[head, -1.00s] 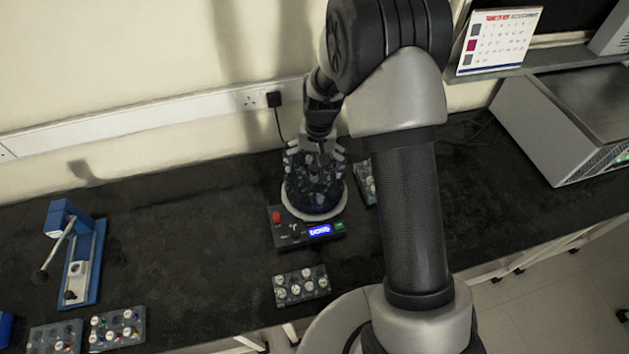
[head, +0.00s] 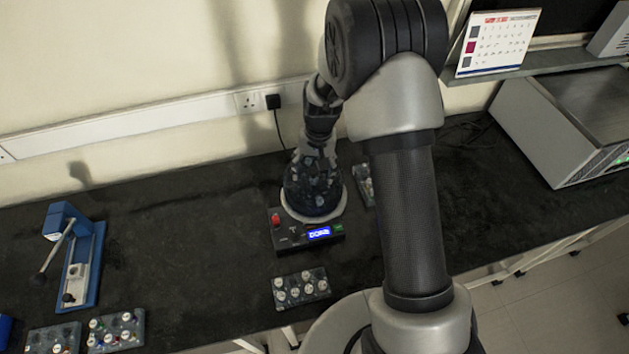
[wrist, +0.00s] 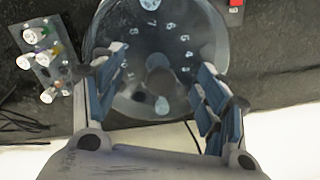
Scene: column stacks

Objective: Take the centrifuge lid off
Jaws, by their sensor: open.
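The centrifuge (head: 298,238) stands on the dark bench with a lit blue display that seems to read DONE. Its clear domed lid (head: 296,192) is on it, and tubes show through it. In the wrist view the round lid (wrist: 213,35) fills the upper middle, with numbers and a dark round knob (wrist: 160,80) at its centre. My gripper (head: 314,160) is over the top of the lid, pointing down. In the wrist view my gripper (wrist: 163,68) is open, its blue-padded fingers on either side of the knob. I cannot tell whether they touch the lid.
A tube rack (head: 301,287) lies in front of the centrifuge and another rack (head: 364,184) is close on its right. A blue lever press (head: 82,260) and more racks (head: 116,330) stand at left. A wall socket (head: 249,102) is behind. The bench between is clear.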

